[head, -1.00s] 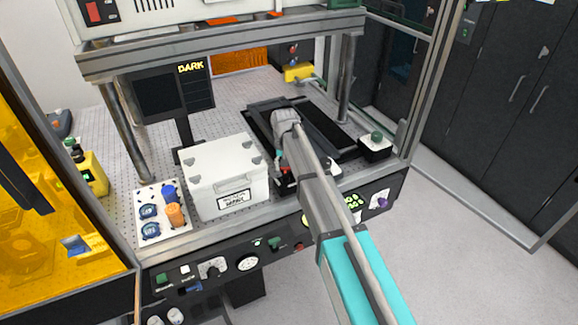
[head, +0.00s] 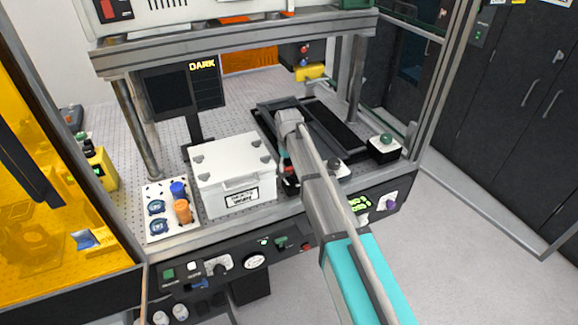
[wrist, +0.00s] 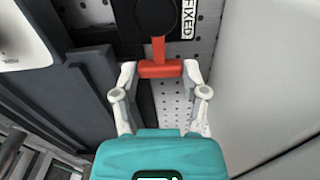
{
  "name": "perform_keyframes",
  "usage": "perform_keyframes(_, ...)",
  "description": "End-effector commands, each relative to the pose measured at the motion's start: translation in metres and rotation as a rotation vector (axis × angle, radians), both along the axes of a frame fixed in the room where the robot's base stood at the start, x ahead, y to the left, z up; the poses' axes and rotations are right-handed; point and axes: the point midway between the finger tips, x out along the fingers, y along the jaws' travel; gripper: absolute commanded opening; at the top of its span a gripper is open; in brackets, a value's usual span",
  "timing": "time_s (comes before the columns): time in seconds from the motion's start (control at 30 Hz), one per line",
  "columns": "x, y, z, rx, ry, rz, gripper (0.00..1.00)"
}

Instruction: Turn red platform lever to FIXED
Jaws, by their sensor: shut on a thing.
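The red platform lever (wrist: 160,67) shows in the wrist view, with a red crossbar and a short stem running up to a dark round hub (wrist: 156,14). A white FIXED label (wrist: 188,18) is just right of the hub. My gripper (wrist: 159,70) has its two pale fingers at both ends of the red crossbar, shut on it. In the head view my gripper (head: 287,165) is low beside the white box, largely hidden by my arm. The lever cannot be made out clearly there.
A white lidded box (head: 232,172) stands just left of my gripper. A dark stage with rails (head: 330,125) lies behind it. A black box with a green button (head: 384,148) is at right. A tray with blue and orange containers (head: 158,190) is at left. A metal frame (head: 230,42) spans above.

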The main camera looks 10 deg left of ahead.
Motion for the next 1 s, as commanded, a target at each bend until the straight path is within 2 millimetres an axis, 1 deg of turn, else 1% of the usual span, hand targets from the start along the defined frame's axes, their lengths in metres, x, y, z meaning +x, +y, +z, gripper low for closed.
perform_keyframes(0.07, -0.0005, -0.0008, -0.0002, -0.002, 0.001, -0.001, 0.09)
perform_keyframes(0.1, -0.0005, -0.0009, -0.0002, -0.002, 0.001, -0.001, 0.61)
perform_keyframes(0.27, -0.0004, -0.0007, -0.0002, -0.001, 0.000, -0.002, 0.90)
perform_keyframes(0.3, -0.0004, -0.0007, -0.0001, -0.001, 0.000, -0.002, 0.91)
perform_keyframes(1.0, 0.0006, -0.0013, 0.0000, 0.000, 0.000, -0.023, 0.91)
